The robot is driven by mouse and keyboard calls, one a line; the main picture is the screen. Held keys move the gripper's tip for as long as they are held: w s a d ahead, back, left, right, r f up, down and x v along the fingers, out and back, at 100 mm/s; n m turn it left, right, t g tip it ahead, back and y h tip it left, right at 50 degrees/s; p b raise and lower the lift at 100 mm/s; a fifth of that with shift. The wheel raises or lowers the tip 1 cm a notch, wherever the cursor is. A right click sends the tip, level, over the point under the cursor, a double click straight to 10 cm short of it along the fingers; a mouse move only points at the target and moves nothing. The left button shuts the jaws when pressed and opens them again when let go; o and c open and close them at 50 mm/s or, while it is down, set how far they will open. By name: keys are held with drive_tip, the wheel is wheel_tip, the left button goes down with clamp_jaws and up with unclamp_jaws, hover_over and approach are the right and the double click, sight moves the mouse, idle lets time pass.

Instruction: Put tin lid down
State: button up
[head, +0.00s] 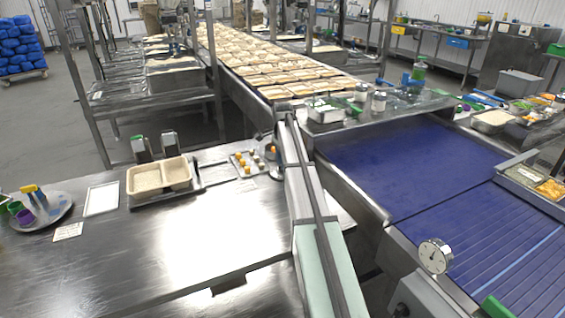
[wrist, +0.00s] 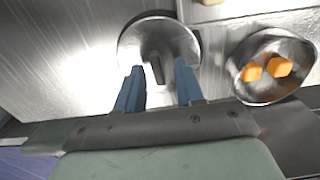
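The tin lid (wrist: 180,37) is a round, shiny metal disc with a dark upright knob (wrist: 156,66). It lies flat on the steel table in the wrist view. My gripper (wrist: 158,72) is over the near side of the lid, with its two blue fingers apart. The knob stands between the fingers, with a visible gap on each side. A round metal tin (wrist: 247,88) holding orange cubes (wrist: 280,66) stands uncovered to the right of the lid. In the head view my arm hides most of the gripper.
A tray of small orange and pale pieces (head: 236,158) sits beside the lid. A two-compartment container (head: 160,178) stands farther left, near a white board (head: 101,200) and a round tray with cups (head: 62,207). A blue conveyor (head: 410,165) runs at right.

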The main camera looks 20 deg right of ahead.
wheel_tip(320, 180, up, 12)
drive_tip(key=shift+r, duration=0.15)
idle(0.3)
idle(0.4)
